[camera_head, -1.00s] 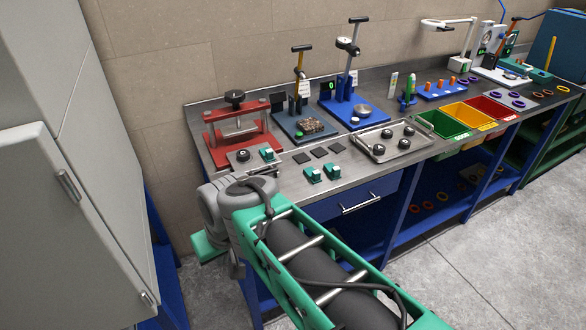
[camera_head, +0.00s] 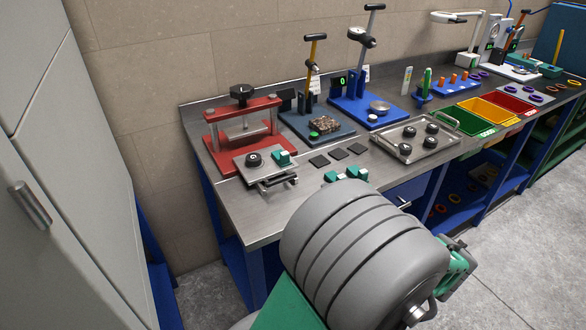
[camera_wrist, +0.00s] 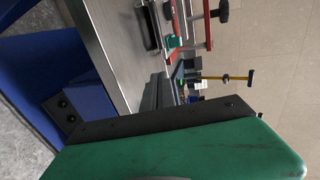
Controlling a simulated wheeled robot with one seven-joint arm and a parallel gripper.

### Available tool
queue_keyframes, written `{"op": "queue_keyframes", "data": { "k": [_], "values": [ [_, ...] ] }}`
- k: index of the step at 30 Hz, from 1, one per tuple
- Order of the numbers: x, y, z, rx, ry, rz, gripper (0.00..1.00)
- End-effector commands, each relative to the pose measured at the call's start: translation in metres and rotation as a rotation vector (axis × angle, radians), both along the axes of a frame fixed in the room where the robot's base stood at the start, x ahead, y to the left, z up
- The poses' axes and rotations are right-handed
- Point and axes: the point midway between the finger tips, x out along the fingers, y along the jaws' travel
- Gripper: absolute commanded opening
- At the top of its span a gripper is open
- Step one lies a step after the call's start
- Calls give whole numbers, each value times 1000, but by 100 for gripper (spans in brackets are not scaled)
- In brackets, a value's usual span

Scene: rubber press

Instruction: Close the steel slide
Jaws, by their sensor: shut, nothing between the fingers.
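The red press (camera_head: 236,137) stands at the left end of the steel bench, a black knob on top. Its steel slide (camera_head: 253,173) sticks out toward the bench's front edge. The slide carries a round black knob (camera_head: 254,160) and a small green block (camera_head: 282,157), with a bar handle (camera_head: 277,181) at its front end. In the sideways wrist view my gripper's dark fingers (camera_wrist: 160,91) are shut and empty, apart from the slide's green block (camera_wrist: 173,42).
A steel tray (camera_head: 401,153) with round black parts stands further right. Gauge stands (camera_head: 318,125) are behind. A grey cabinet (camera_head: 60,190) is close on the left. Bare bench lies in front of the slide.

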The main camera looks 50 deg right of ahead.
Motion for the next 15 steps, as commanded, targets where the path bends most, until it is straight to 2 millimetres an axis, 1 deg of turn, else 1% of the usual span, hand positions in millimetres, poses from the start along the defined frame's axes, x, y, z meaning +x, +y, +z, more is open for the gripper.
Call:
{"op": "queue_keyframes", "data": {
  "k": [2, 5, 15],
  "values": [
    [7, -2, -2, 1, 0, 3, 0],
    [22, -5, -7, 1, 1, 4, 0],
    [91, -25, -30, 0, 3, 7, 0]
  ]
}}
